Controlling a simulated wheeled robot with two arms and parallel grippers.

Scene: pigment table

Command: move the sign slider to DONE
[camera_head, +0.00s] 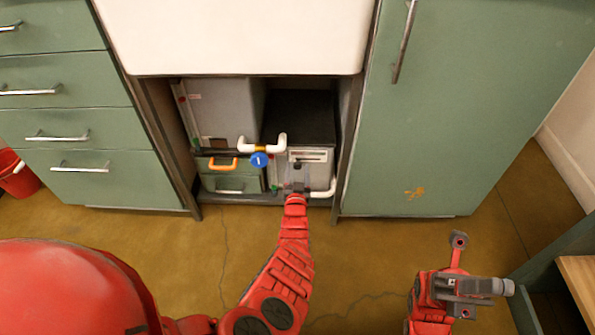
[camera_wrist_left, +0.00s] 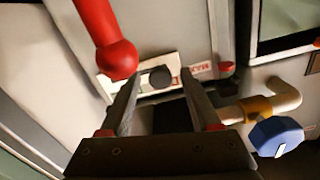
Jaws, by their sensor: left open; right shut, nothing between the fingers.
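The sign slider's pale plate (camera_head: 308,155) is on the front of a grey unit under the sink. In the left wrist view the plate (camera_wrist_left: 148,88) has a dark round knob (camera_wrist_left: 160,77) and red lettering at one end, too small to read surely. My left gripper (camera_head: 298,180) is in front of the unit, just below the plate. In the wrist view its open fingers (camera_wrist_left: 160,85) stand on either side of the knob; I cannot tell whether they touch it. My right gripper (camera_head: 503,287) is shut and empty at lower right, away from the cabinet.
A blue valve knob (camera_head: 260,160) and white pipe (camera_head: 277,140) are left of the plate. The blue knob also shows in the wrist view (camera_wrist_left: 276,136). A red round-ended rod (camera_wrist_left: 112,50) hangs close to the left finger. A green box (camera_head: 230,181) stands at left.

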